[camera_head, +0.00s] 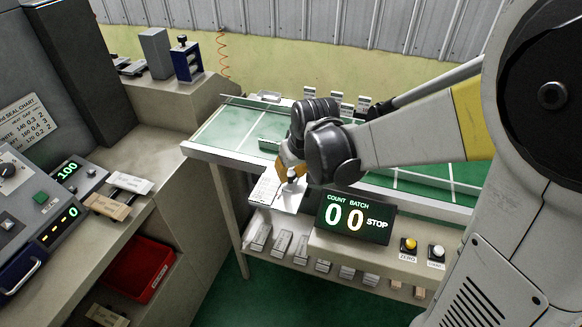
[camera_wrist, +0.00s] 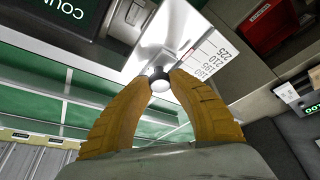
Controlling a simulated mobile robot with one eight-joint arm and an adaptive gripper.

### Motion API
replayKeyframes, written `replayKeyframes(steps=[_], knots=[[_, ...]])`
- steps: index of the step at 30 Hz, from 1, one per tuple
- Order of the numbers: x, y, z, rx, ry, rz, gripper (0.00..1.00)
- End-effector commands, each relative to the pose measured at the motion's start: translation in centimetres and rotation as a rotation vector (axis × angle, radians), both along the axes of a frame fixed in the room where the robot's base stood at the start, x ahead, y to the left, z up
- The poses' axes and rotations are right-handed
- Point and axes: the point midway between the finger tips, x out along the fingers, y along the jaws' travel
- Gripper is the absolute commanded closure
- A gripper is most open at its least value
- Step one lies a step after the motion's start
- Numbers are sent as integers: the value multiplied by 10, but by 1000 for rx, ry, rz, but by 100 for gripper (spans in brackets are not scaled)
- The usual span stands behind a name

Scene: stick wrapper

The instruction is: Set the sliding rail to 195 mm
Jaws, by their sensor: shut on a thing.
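My gripper (camera_head: 290,168) is at the near left edge of the green-topped table. The knob sits by a bright metal plate (camera_wrist: 160,35). Beside it is a white scale (camera_wrist: 209,62) with black marks, reading 225, 210, 195 and lower numbers towards the fingers. The scale also shows in the head view (camera_head: 264,188), too small to read there. The fingers hide part of the slide, and I cannot tell which mark it stands at.
A black display (camera_head: 353,217) reads COUNT 0, BATCH 0, STOP, right of my gripper. A yellow button (camera_head: 408,244) and a white button (camera_head: 436,251) are further right. Several pale blocks (camera_head: 282,243) lie on the shelf below. A control panel (camera_head: 45,205) and red bin (camera_head: 142,268) stand left.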

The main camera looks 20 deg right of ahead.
Motion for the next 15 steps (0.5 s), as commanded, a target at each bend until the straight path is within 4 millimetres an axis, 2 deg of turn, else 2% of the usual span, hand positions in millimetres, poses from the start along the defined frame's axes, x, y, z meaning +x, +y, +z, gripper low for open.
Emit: replayKeyframes(steps=[1,3,11,15], knots=[[0,0,-1,0,0,-1,71],[0,0,-1,0,0,-1,51],[0,0,0,0,0,-1,51],[-2,-1,6,0,0,-1,51]])
